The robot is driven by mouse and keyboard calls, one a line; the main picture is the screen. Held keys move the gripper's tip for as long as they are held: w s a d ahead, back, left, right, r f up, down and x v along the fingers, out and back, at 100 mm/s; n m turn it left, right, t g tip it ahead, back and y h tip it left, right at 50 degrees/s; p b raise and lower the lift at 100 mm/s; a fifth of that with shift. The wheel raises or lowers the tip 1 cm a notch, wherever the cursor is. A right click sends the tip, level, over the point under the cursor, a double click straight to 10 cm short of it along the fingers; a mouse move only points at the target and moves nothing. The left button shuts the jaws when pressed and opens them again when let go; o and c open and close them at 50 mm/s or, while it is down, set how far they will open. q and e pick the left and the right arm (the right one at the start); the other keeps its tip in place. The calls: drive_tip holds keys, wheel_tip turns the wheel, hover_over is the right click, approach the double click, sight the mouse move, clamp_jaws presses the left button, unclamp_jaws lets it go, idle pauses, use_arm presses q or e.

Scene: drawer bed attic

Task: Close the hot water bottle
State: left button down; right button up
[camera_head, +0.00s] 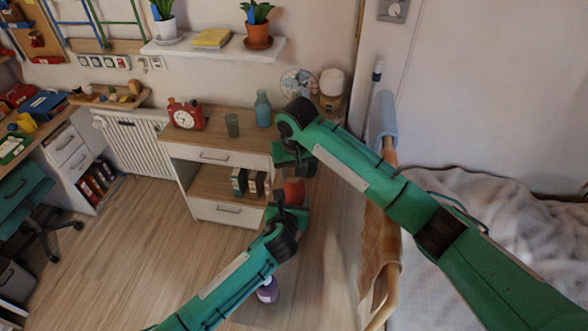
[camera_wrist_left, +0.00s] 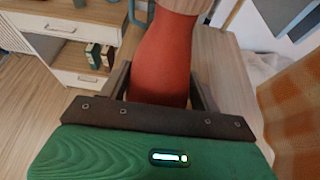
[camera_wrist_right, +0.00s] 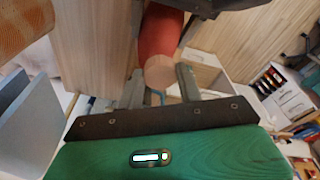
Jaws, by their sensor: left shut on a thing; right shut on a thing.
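The red hot water bottle (camera_head: 294,190) is held off the floor between my two grippers, in front of the cabinet. My left gripper (camera_wrist_left: 160,85) is shut on its red body (camera_wrist_left: 165,50). My right gripper (camera_wrist_right: 160,86) is shut on the tan, round cap (camera_wrist_right: 160,71), which sits at the end of the red body in the right wrist view (camera_wrist_right: 160,32). The cap appears in line with the body and touching it; I cannot tell how tightly it is seated. In the head view the grippers hide much of the bottle.
A cabinet (camera_head: 229,213) with an open shelf stands behind, with a red clock (camera_head: 185,114), a green cup (camera_head: 232,125) and a blue bottle (camera_head: 263,109) on top. A purple object (camera_head: 267,290) is on the floor. The bed (camera_head: 490,215) is at right.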

drive_tip(key=o, duration=1)
drive_tip(key=shift+c, duration=0.2)
drive_tip(key=shift+r, duration=2.25)
drive_tip(key=shift+c, duration=0.4)
